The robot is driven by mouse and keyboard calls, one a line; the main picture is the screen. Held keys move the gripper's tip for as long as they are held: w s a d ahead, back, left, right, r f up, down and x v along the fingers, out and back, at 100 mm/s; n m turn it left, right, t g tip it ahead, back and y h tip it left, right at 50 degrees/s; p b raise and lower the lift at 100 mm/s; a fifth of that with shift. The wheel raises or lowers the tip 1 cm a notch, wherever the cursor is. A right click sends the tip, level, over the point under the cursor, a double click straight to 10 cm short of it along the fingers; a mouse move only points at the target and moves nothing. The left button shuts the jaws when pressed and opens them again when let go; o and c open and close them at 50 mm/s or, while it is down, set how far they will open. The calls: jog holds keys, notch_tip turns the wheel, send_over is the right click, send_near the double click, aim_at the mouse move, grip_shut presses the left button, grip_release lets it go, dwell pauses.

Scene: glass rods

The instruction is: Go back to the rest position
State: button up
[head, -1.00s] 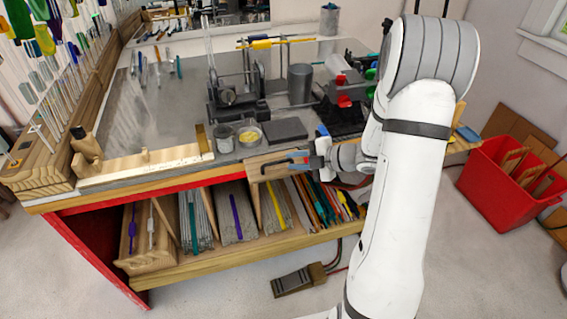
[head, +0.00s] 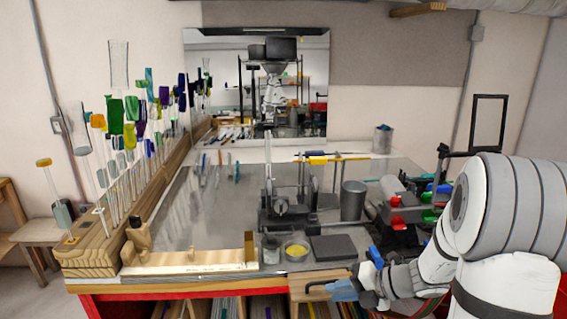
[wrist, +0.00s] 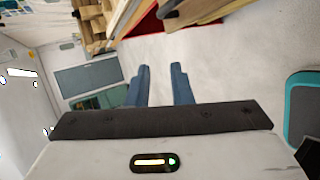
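My gripper (head: 342,288) is at the front edge of the workbench (head: 190,225), low on the right side of the head view, in front of a dark square pad (head: 333,248). In the wrist view its two blue fingers (wrist: 160,84) stand apart with a gap between them. Nothing shows between the fingers. The arm comes in from the right of the head view. No glass rod is in the gripper.
Coloured glass rods (head: 133,130) stand in a wooden rack on the left of the bench. A burner stand (head: 285,205), a grey cylinder (head: 353,200) and a yellow-filled dish (head: 296,252) are on the bench. Rods lie on the shelf below.

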jog(key=s+a+r+n+g+h+b, duration=0.1)
jog(key=s+a+n+g+h, duration=0.1)
jog(key=s+n, duration=0.65)
jog(key=s+a+r+n+g+h+b, duration=0.1)
jog(key=s+a+n+g+h+b, duration=0.2)
jog(key=n, duration=1)
jog(key=s+d+r+n+t+h, duration=0.1)
jog(key=s+d+n+h, duration=0.1)
jog(key=n, duration=0.7)
jog(key=s+d+r+n+t+h+b, duration=0.1)
jog(key=s+d+n+t+h, duration=0.1)
jog(key=s+n, duration=0.3)
jog(key=d+n+h, duration=0.1)
jog(key=n, duration=0.3)
jog(key=shift+s+n+t+h, duration=0.3)
jog(key=shift+n, duration=0.05)
